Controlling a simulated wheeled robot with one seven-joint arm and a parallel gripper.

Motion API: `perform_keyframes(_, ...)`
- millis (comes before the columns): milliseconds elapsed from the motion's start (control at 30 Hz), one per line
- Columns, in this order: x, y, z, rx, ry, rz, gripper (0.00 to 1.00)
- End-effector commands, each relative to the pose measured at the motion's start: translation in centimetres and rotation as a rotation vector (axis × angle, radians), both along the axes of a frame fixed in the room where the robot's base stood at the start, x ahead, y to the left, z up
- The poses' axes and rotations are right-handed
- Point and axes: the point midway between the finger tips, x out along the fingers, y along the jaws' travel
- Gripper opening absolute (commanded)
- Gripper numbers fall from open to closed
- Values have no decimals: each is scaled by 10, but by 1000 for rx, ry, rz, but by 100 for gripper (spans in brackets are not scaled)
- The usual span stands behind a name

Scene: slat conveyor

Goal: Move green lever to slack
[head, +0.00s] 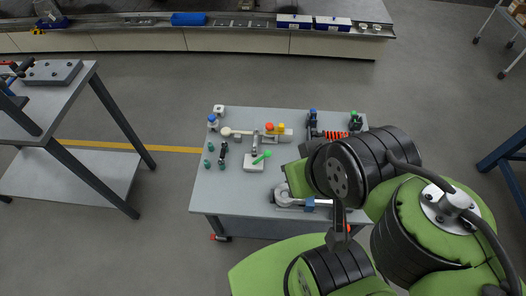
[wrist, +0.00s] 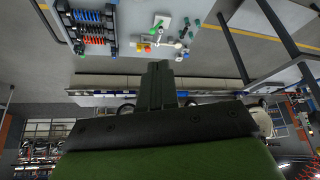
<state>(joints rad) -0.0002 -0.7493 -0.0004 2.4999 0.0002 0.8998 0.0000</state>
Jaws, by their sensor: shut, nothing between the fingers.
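The green lever (head: 262,157) is a short bright green handle on a pale block (head: 254,165) near the middle of the grey table (head: 232,190). Its handle points up and to the right in the head view. It also shows small at the top of the wrist view, which is upside down, as a green spot (wrist: 158,22) on a white plate. My gripper (wrist: 160,66) is shut and empty in the wrist view, with the lever beyond its fingertips and clearly apart from them.
Small green pegs (head: 209,162) are at left. A conveyor (head: 240,20) runs along the back.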

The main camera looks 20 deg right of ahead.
Motion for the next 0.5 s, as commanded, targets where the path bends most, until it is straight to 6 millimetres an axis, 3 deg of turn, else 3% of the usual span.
perform_keyframes(333, 1, 0, -1, 2, 3, -6, 0)
perform_keyframes(433, 15, 0, -11, 29, 44, -70, 0)
perform_keyframes(500, 37, -1, -28, 79, 100, -167, 0)
